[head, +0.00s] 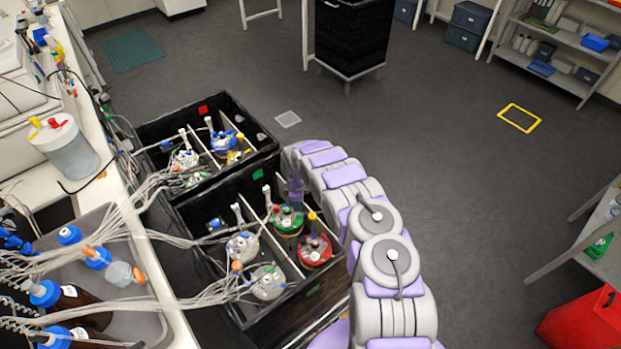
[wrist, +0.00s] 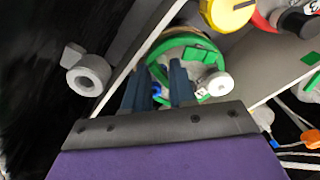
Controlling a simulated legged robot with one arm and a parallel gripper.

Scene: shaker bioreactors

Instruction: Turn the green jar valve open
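The green jar (head: 288,221) stands in the nearer black crate, in the compartment beside my arm. Its green-rimmed lid (wrist: 196,45) shows in the wrist view, partly hidden behind my fingers. A white round fitting (wrist: 217,84) sits at the lid's right edge. I cannot tell for sure which part is the valve. My gripper (head: 296,190) is above the green jar in the head view. In the wrist view my gripper (wrist: 160,67) has its two dark blue fingers apart, over the lid's left side. A small blue part shows between them; contact cannot be told.
A red-lidded jar (head: 315,251) stands close to the green one, and white-lidded jars (head: 242,246) stand across the divider. The nearer crate (head: 295,316) adjoins a second black crate (head: 150,133). Tubes (head: 170,200) run to the bench at left.

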